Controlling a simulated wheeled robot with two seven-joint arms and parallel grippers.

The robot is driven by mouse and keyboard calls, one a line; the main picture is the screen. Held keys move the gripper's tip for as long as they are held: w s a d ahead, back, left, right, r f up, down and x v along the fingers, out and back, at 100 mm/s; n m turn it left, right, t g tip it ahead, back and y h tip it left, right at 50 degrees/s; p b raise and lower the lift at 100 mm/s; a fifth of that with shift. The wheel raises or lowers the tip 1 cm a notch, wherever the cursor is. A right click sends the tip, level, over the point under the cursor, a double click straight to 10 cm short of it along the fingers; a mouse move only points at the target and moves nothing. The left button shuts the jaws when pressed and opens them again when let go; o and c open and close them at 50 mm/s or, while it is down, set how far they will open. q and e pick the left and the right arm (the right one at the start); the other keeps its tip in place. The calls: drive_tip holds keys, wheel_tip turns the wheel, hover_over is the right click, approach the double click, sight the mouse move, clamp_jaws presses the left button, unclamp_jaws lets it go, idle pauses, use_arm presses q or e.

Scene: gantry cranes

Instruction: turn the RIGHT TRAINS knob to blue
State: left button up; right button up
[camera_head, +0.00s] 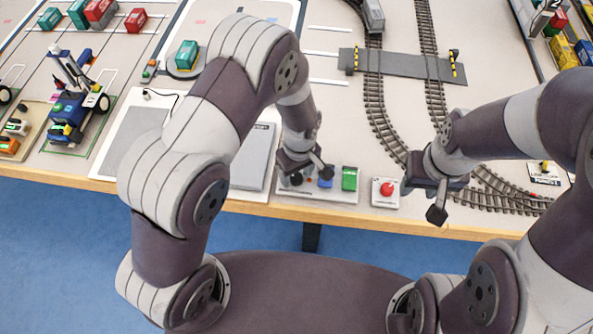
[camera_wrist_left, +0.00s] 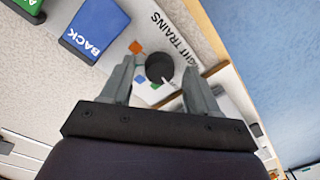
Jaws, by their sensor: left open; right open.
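The black RIGHT TRAINS knob (camera_wrist_left: 160,67) stands on a pale panel in the left wrist view, beside its printed label. Its white pointer line shows toward the lower right. An orange mark (camera_wrist_left: 136,47) lies up and left of it; small blue and green marks lie below left, near a finger. My left gripper (camera_wrist_left: 157,66) is open, with its fingertips on either side of the knob; contact cannot be told. In the head view, my left gripper (camera_head: 306,172) is over the panel's left part. My right gripper (camera_head: 437,203) is open and empty over the table's front edge.
The blue BACK button (camera_wrist_left: 96,28) and a green button (camera_head: 349,179) sit beside the knob. A red button (camera_head: 385,191) stands on a separate white box. Train tracks (camera_head: 382,125) run behind my right gripper. A grey plate (camera_head: 252,150) lies left of the panel.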

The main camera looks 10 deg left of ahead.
use_arm(q)
drive_tip(key=shift+f, duration=0.1)
drive_tip(key=c, duration=1)
drive_tip(key=shift+c, duration=0.2)
